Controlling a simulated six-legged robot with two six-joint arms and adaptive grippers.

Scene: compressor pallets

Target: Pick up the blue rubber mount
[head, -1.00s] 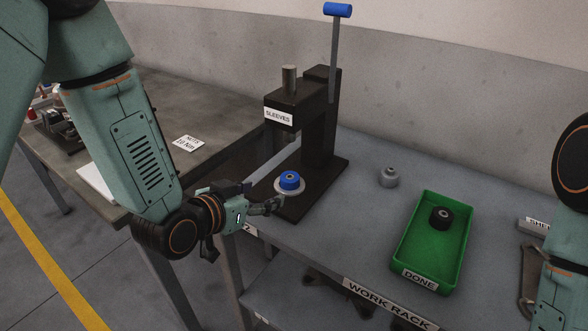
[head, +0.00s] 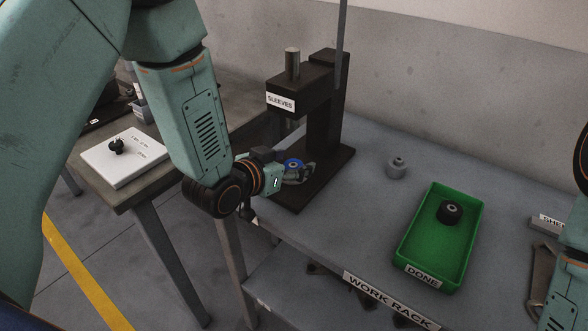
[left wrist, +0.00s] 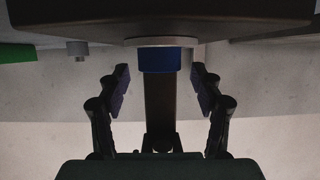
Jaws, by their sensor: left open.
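The blue rubber mount (head: 293,164) sits on a pale round plate on the base of the black press (head: 322,125) labelled SLEEVES. My left gripper (head: 302,172) is at the mount, its fingers partly hiding it and the plate. In the left wrist view, which looks upside down, the blue mount (left wrist: 160,60) is centred between the spread fingertips of my left gripper (left wrist: 161,78), with a gap on each side. Nothing is gripped. My right arm shows at the right edge, but its gripper is out of view.
A green DONE tray (head: 408,254) holding a black mount (head: 449,212) stands on the work rack (head: 350,238). A grey cylindrical part (head: 396,168) stands between press and tray. The press's upright frame rises close behind my left gripper. A white board (head: 122,160) lies on the left table.

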